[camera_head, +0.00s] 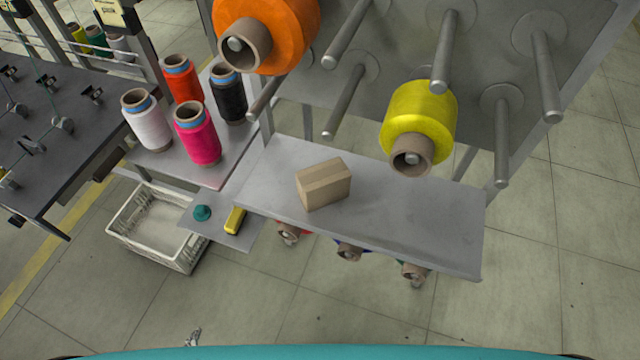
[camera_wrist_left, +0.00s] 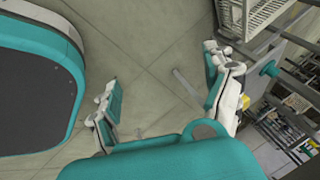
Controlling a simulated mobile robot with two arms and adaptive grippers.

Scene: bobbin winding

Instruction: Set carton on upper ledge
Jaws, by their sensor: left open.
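A small brown carton (camera_head: 323,185) sits on the grey upper ledge (camera_head: 420,225), left of the ledge's middle, under the pegs of the rack. Nothing is holding it. My left gripper (camera_head: 193,338) shows only as a small tip at the bottom edge of the head view, over the floor, well below and left of the carton. In the left wrist view my left gripper (camera_wrist_left: 165,95) has its two fingers wide apart, with only floor between them. The carton cannot be made out in that view. My right gripper is in neither view.
Pegs above the ledge hold an orange spool (camera_head: 285,30) and a yellow spool (camera_head: 418,115). Several thread cones stand on a side table (camera_head: 150,160) at the left. A white crate (camera_head: 165,255) is on the floor. The ledge right of the carton is bare.

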